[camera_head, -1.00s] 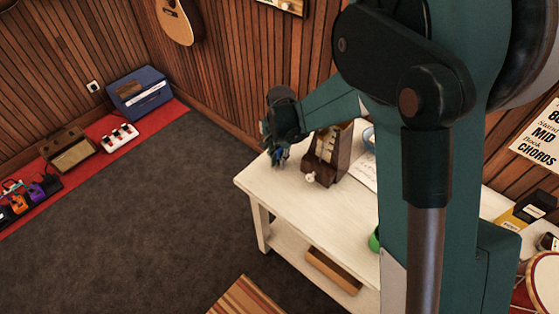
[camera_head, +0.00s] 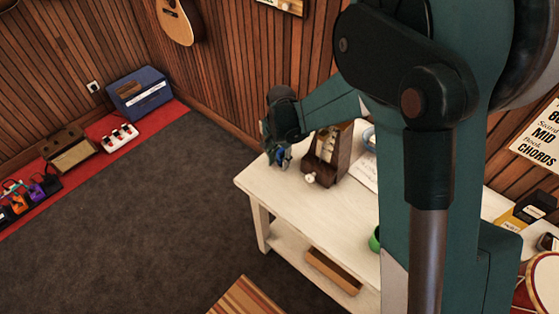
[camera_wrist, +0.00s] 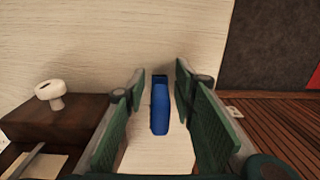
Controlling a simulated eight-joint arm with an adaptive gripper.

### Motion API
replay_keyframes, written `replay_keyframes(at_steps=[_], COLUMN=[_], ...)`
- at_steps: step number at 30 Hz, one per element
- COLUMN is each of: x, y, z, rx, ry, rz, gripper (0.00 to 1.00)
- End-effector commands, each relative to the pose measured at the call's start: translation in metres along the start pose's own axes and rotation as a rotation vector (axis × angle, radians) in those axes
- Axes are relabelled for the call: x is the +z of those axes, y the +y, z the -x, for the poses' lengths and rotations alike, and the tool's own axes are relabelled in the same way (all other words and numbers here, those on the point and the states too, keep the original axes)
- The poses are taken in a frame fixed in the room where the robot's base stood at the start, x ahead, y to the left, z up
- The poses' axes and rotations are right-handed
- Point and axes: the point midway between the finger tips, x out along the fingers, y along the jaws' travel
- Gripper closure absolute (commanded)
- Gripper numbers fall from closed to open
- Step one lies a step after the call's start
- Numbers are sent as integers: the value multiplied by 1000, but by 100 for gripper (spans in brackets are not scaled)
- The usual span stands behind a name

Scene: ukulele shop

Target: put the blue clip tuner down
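The blue clip tuner (camera_wrist: 160,108) shows in the wrist view between the two green fingers of my gripper (camera_wrist: 160,72). A gap shows on each side of it, so the fingers are open around it and do not appear to grip it. In the head view my gripper (camera_head: 279,157) is at the far left corner of the white table (camera_head: 262,186), with a bit of the blue tuner (camera_head: 286,154) visible at the fingers. Whether the tuner's underside touches the table is hard to tell.
A paper sheet (camera_head: 365,170) and a green object (camera_head: 375,239) lie farther right. The table's front left is clear.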

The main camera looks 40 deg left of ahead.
Motion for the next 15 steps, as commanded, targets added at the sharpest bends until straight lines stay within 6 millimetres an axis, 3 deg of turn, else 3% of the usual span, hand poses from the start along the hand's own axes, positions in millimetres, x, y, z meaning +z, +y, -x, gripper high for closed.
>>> replay_keyframes(at_steps=[8, 15], x=[0, 0], y=[0, 0], z=[31, 70], rx=[0, 0], ry=[0, 0], rz=[0, 0], gripper=[73, 73])
